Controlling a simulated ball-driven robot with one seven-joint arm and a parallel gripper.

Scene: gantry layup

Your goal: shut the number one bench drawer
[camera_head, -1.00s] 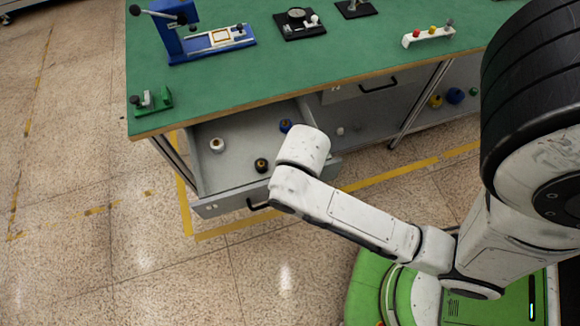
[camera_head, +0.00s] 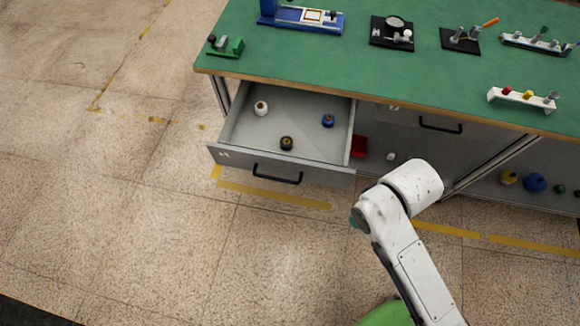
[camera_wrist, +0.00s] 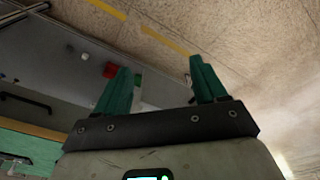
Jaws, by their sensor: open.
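The open bench drawer (camera_head: 232,157) sticks out from under the left end of the green-topped bench (camera_head: 300,58) in the head view. Its grey front carries a small label, too small to read surely, and a black bar handle (camera_head: 277,174). Inside lie a white, a blue and a black spool-like item, well apart. My arm stands to the right of the drawer, clear of its front. My gripper (camera_wrist: 164,88) shows in the wrist view with two green fingers apart and nothing between them. In the head view the fingers are hidden.
A second drawer (camera_head: 430,122) to the right is closed. A red block (camera_head: 359,147) and several coloured items sit on the shelf below. Fixtures stand on the bench top. The speckled floor (camera_head: 120,220) in front and to the left is clear, with yellow tape lines.

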